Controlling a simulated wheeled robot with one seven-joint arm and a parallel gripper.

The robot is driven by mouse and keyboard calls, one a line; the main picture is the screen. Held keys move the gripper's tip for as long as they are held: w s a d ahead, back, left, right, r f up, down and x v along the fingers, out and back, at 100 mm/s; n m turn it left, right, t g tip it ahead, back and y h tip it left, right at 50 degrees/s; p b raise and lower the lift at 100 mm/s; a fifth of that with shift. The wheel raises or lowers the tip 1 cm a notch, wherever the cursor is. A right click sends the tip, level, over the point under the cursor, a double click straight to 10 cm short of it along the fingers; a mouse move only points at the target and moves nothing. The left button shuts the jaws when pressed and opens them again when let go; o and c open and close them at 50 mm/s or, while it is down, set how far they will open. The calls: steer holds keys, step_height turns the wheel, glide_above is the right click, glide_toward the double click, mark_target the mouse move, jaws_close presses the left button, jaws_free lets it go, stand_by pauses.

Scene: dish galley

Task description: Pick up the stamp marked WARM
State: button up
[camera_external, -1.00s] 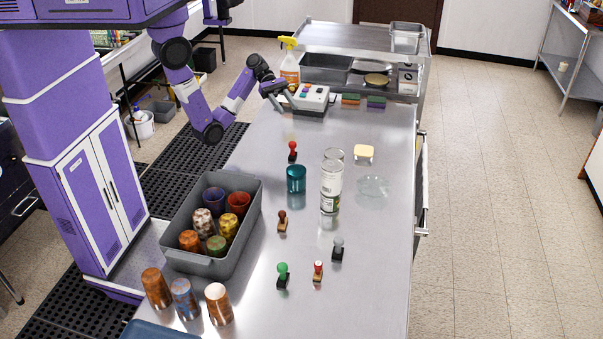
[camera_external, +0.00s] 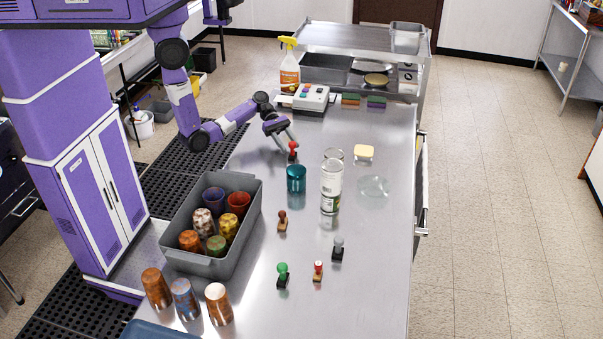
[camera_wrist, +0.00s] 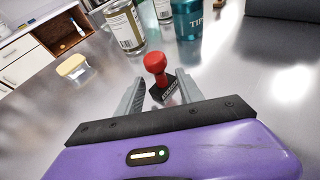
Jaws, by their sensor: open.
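A stamp with a red knob handle and a dark base (camera_external: 292,151) stands upright on the steel counter, behind the teal cup. In the wrist view this red stamp (camera_wrist: 156,66) stands between the fingertips; lettering on its base is too small to read. My gripper (camera_external: 290,140) is open around or just short of it, and its fingers (camera_wrist: 160,92) flank the stamp in the wrist view. Other stamps stand nearer the camera: a brown one (camera_external: 282,221), a grey one (camera_external: 338,250), a green one (camera_external: 282,276) and a red-and-white one (camera_external: 318,271). No WARM marking is readable.
The teal cup (camera_external: 296,179) and glass jars (camera_external: 331,185) stand close to the red stamp. A grey bin (camera_external: 232,257) of cups is at left, with several cups in front.

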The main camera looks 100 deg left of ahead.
mark_target(294, 152)
steer(key=p+x, duration=0.1)
steer(key=x, duration=0.5)
steer(key=shift+w+d, duration=0.2)
steer(key=shift+d, duration=0.1)
steer(key=shift+c, duration=0.4)
jaws_close()
